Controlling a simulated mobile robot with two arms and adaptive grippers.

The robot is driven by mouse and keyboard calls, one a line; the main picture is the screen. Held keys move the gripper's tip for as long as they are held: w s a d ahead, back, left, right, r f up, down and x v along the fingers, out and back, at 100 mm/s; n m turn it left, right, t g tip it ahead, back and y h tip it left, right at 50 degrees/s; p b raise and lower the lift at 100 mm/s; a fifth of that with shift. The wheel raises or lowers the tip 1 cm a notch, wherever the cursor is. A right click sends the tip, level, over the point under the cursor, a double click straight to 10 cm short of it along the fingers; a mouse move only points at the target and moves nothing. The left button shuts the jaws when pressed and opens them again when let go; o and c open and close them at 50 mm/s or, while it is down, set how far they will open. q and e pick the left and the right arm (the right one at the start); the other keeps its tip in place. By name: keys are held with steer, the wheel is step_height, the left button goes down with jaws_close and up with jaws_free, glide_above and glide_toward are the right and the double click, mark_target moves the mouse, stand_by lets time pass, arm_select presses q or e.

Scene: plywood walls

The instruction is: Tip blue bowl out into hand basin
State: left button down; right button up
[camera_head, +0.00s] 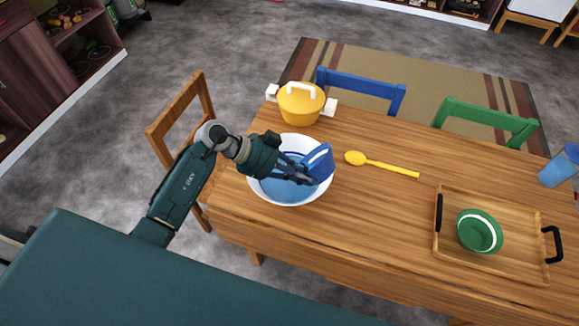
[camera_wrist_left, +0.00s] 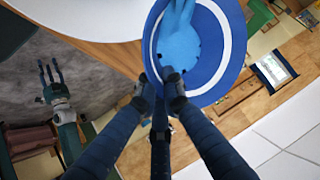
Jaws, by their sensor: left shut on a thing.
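The blue bowl (camera_head: 319,161) is tilted steeply on its side above the right part of the white hand basin (camera_head: 254,188). The basin stands on the wooden table and its inside shows blue at the bottom. My left gripper (camera_head: 302,176) is over the basin, shut on the bowl. In the left wrist view the bowl (camera_wrist_left: 221,75) shows a dark blue face, a white ring and a light blue middle. I cannot tell whether that middle is contents. My right gripper (camera_wrist_left: 50,74) shows only in the left wrist view, its fingers apart and empty.
A yellow pot (camera_head: 300,104) stands behind the basin. A yellow spoon (camera_head: 383,164) lies to its right. A wooden tray (camera_head: 460,198) holds a green bowl (camera_head: 479,232), with a blue cup (camera_head: 560,168) beyond it. The table between spoon and tray is clear. Chairs stand around.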

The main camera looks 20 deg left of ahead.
arm_select(q)
steer(key=shift+a+r+h+b, duration=0.2)
steer(key=shift+h+b, duration=0.1)
steer(key=shift+b, duration=0.6)
